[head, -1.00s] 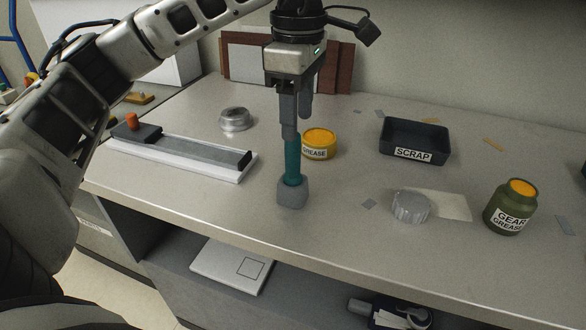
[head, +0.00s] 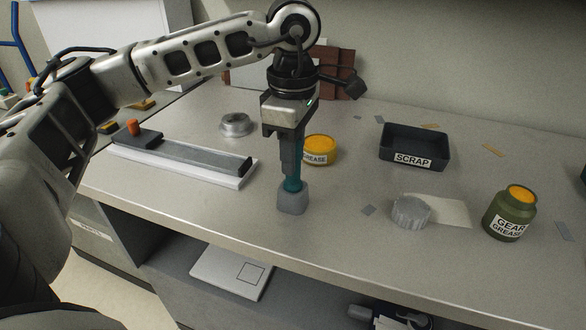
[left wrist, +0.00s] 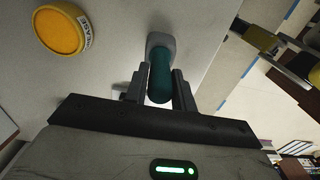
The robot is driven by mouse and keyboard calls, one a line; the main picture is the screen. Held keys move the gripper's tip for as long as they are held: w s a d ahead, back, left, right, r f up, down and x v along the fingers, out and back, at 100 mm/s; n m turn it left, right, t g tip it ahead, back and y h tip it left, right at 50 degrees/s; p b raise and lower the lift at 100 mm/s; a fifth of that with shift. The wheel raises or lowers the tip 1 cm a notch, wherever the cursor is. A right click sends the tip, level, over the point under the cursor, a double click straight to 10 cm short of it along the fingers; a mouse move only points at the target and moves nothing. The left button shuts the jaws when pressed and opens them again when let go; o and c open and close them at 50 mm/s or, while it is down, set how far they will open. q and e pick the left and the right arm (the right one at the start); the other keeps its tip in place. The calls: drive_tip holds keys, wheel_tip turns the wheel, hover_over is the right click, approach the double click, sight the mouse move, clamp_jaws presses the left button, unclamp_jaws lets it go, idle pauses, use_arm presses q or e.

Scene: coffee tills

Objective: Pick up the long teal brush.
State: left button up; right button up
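The long teal brush (head: 293,185) stands upright near the front edge of the bench, its foot in or ending in a grey block (head: 292,200); I cannot tell which. My left gripper (head: 291,172) points straight down over it, low on the handle, and hides the upper part. In the left wrist view the teal handle (left wrist: 161,78) lies between the two fingers (left wrist: 159,92), which are open with narrow gaps beside it. My right gripper is in neither view.
A yellow grease tin (head: 320,150) stands close behind the brush. A long grey tool on a white base (head: 185,160) lies left. A scrap tray (head: 414,147), a ridged grey cap (head: 410,212) and a gear grease jar (head: 509,212) are to the right.

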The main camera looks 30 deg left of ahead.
use_arm(q)
drive_tip(key=shift+r, duration=0.1)
drive_tip(key=shift+r, duration=0.6)
drive_tip(key=s+d+r, duration=0.9)
drive_tip(key=d+r, duration=0.2)
drive_tip(key=shift+r, duration=0.35)
idle(1.9)
